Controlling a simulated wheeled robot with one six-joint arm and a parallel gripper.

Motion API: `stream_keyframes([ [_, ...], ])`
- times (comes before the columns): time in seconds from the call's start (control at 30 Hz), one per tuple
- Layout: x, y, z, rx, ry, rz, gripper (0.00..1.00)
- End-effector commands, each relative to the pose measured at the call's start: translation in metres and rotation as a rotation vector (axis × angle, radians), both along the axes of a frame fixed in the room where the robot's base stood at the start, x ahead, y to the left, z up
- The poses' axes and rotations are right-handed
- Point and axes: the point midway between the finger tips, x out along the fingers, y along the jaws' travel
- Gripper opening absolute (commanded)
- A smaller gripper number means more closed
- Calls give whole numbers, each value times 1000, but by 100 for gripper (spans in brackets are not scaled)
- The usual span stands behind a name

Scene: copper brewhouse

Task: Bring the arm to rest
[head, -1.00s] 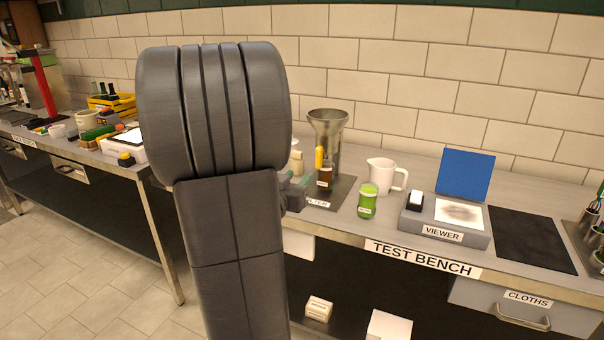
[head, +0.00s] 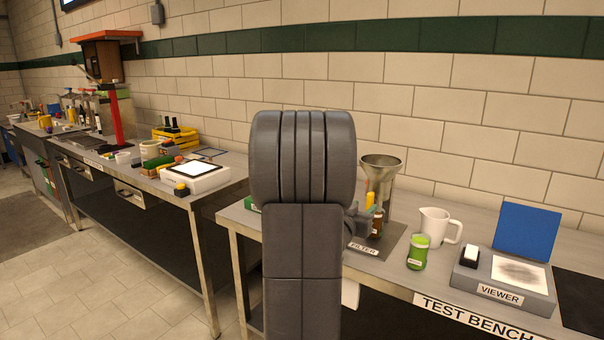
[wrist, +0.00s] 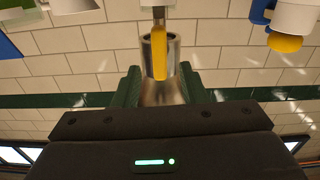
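My arm stands upright in the middle of the head view, its broad dark grey links hiding part of the bench. My gripper (head: 359,226) shows only partly, at the arm's right side by the filter place. In the wrist view, which looks upside down, the dark green fingers of my gripper (wrist: 162,75) stand apart. I see nothing held between them; a metal funnel (wrist: 165,92) and a yellow upright piece (wrist: 159,58) show beyond the gap. In the head view the funnel (head: 380,172) stands behind a small brown bottle (head: 377,223), close to the gripper.
On the test bench are a green jar (head: 417,253), a white jug (head: 436,228) and a viewer (head: 503,280) with a raised blue lid (head: 526,229). A second, cluttered bench (head: 205,232) stands to the left. Open tiled floor (head: 100,285) lies in front of it.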

Motion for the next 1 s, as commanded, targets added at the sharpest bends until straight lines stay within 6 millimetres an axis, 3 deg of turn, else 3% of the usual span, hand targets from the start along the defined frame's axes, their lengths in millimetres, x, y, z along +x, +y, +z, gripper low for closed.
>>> stream_keyframes([
  [0.27,35,-24,0,1,1,-2,38],
  [1.0,28,-18,1,1,0,2,38],
])
